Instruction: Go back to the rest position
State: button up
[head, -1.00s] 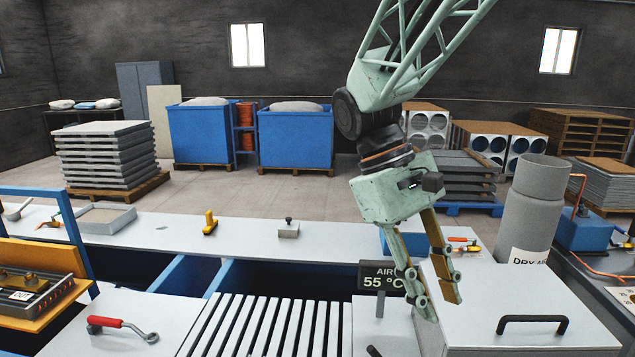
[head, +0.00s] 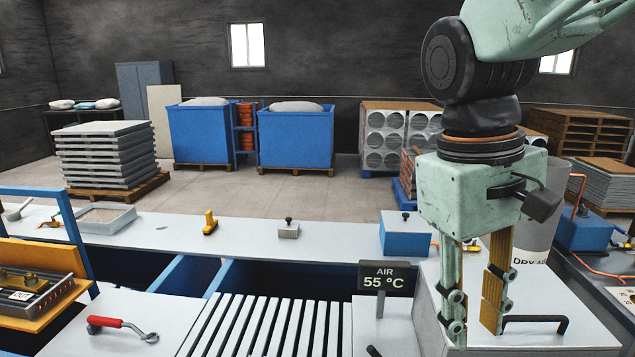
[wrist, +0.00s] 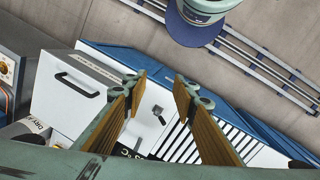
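My gripper (head: 472,318) hangs downward at the right of the head view, in front of the grey cylinder marked DRY (head: 541,240) and over the white box with the black handle (head: 535,320). Its two fingers are apart with nothing between them. In the wrist view the fingers (wrist: 157,82) are spread, and the white box lid (wrist: 68,105) with its handle shows below and to the left. The gripper partly hides the cylinder and the box.
An AIR 55 °C sign (head: 385,276) stands left of the gripper, beside the slatted rack (head: 262,328). A blue box with a white lid (head: 405,236) sits behind. A red-handled tool (head: 122,327) lies at the front left. The air above the slats is clear.

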jog(key=s+r+m+t+y, duration=0.1)
jog(key=s+m+t+y, duration=0.1)
jog(key=s, duration=0.8)
jog(key=shift+a+m+t, duration=0.2)
jog(key=shift+m+t, duration=0.3)
jog(key=shift+t, duration=0.7)
